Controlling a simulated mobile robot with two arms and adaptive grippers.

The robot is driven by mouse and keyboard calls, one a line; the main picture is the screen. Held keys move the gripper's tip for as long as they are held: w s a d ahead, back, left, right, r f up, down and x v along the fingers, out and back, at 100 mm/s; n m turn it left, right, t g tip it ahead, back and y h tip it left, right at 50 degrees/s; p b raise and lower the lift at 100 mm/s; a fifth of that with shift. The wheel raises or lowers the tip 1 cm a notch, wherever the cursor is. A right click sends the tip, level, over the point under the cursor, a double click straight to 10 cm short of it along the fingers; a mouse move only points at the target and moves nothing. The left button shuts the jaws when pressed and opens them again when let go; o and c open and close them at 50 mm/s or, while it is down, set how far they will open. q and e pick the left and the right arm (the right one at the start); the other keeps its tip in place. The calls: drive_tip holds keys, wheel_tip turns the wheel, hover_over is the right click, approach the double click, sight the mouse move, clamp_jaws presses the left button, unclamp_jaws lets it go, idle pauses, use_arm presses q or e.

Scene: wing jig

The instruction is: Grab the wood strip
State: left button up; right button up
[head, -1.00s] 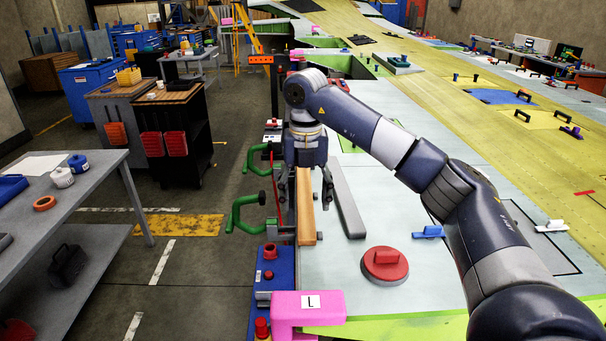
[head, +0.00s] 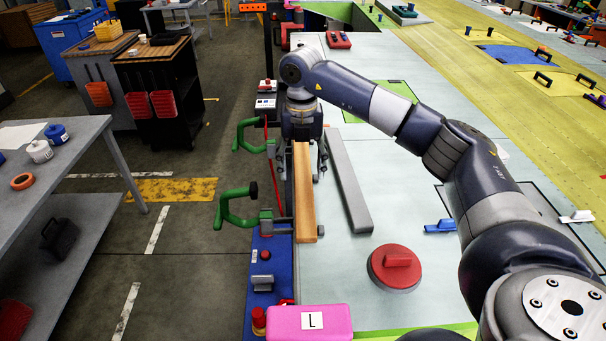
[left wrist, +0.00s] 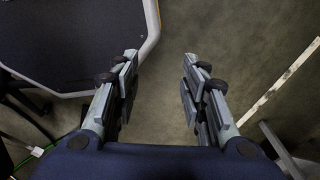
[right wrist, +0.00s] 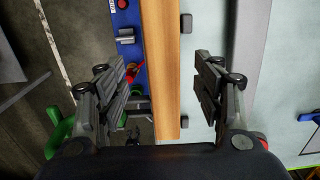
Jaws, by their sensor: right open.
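The wood strip (head: 305,205) is a long light-brown bar lying along the left edge of the pale wing surface. It also shows in the right wrist view (right wrist: 161,70), running between the open fingers. My right gripper (head: 307,172) is open over the far part of the strip, with a finger on either side of it; in the right wrist view the fingers (right wrist: 165,88) are apart and do not touch it. My left gripper (left wrist: 158,85) shows only in the left wrist view, open and empty above the floor.
A grey bar (head: 348,185) lies just right of the strip. Green clamps (head: 238,208) stick out at the left edge. A red round handle piece (head: 394,268) and a pink block (head: 309,322) marked L are nearer. A grey table (head: 85,160) stands left across the aisle.

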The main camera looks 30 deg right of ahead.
sight(303, 184)
drive_tip(key=f+p, duration=0.1)
drive_tip(key=f, duration=0.1)
drive_tip(key=f+p, duration=0.1)
drive_tip(key=shift+d+f+p, duration=0.2)
drive_tip(key=shift+f+p, duration=0.15)
drive_tip(key=shift+f, duration=0.75)
use_arm(q)
drive_tip(key=r, duration=0.1)
drive_tip(key=w+r, duration=0.1)
drive_tip(key=r, duration=0.1)
drive_tip(key=shift+w+d+r, duration=0.1)
drive_tip(key=shift+w+d, duration=0.1)
drive_tip(key=shift+d, duration=0.2)
use_arm(e)
drive_tip(key=c, duration=1.3)
